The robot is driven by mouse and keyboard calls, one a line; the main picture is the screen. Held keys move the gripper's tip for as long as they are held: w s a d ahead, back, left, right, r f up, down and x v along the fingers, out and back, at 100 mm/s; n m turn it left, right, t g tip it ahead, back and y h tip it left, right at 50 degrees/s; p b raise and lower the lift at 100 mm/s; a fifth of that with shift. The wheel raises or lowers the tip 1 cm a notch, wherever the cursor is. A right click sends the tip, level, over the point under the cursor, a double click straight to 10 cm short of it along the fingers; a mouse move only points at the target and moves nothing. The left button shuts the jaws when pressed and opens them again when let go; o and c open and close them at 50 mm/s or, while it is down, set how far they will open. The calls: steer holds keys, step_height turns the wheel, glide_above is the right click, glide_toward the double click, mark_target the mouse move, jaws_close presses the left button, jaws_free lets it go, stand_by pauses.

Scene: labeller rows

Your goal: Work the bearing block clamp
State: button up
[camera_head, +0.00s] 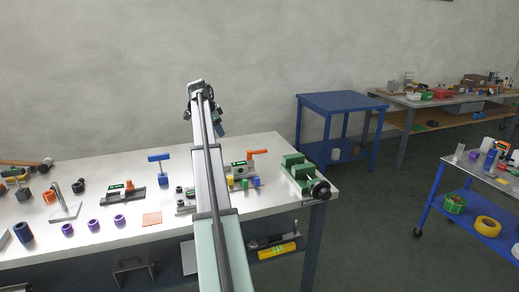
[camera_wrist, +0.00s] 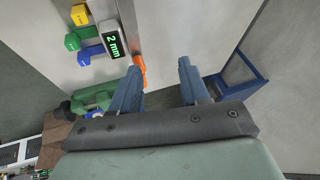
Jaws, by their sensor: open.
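No label names the bearing block clamp. A likely candidate is the grey metal fixture with an orange handle (camera_head: 257,151) and a green-lit display (camera_head: 239,163), near the table's right end. In the wrist view the orange handle (camera_wrist: 139,70) shows beside my left finger, and the display (camera_wrist: 112,40) reads 2 mm. The finger partly hides the handle; I cannot tell whether they touch. My gripper (camera_wrist: 160,85) is open with nothing visible between its blue fingers. In the head view my arm covers part of the fixture.
A green vise (camera_head: 298,172) stands at the table's right corner. Yellow (camera_wrist: 80,14), green (camera_wrist: 80,38) and blue (camera_wrist: 90,54) pieces lie beside the display. Another display fixture (camera_head: 117,187) and a blue T-handle (camera_head: 158,157) are further left. A blue table (camera_head: 341,101) stands beyond.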

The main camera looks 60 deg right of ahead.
steer(key=m+g, duration=0.1)
steer(key=m, duration=0.1)
glide_toward(260, 151)
step_height(260, 151, up, 5)
steer(key=shift+y, duration=0.4)
steer(key=x, duration=1.3)
steer(key=shift+w+a+f, duration=0.15)
steer(key=shift+w+a, duration=0.05)
steer(key=shift+w, duration=0.1)
jaws_close()
